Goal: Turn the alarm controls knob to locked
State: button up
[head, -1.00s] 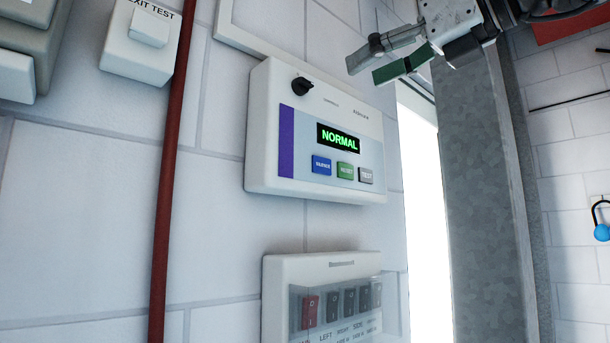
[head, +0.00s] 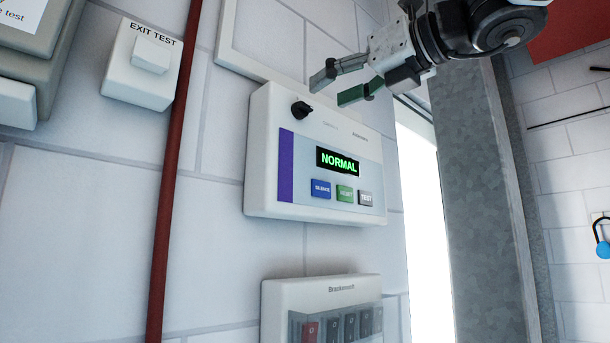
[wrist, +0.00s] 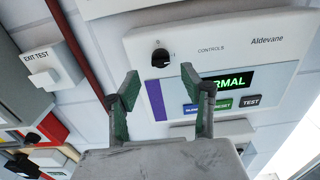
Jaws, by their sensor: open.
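The alarm panel (head: 260,160) is a white wall box with a green NORMAL display (head: 339,161). Its black controls knob (head: 301,109) sits at the upper left of the panel face; in the wrist view the knob (wrist: 160,57) shows a white mark near its top, beside the word CONTROLS. My gripper (head: 335,87) is open and empty, up and to the right of the knob in the head view. In the wrist view the green-padded fingers (wrist: 160,88) stand apart, with the knob above and between their tips. The fingers do not touch the knob.
Blue, green and grey buttons (head: 344,194) lie below the display. A red pipe (head: 175,150) runs down the wall, with an EXIT TEST box (head: 142,65) left of it. A switch box (head: 320,290) hangs below the panel. A grey column (head: 470,180) stands at right.

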aim_at(303, 109)
jog(key=shift+p+x, duration=0.5)
jog(key=shift+x, duration=2.85)
jog(key=shift+c, duration=0.3)
grip_shut()
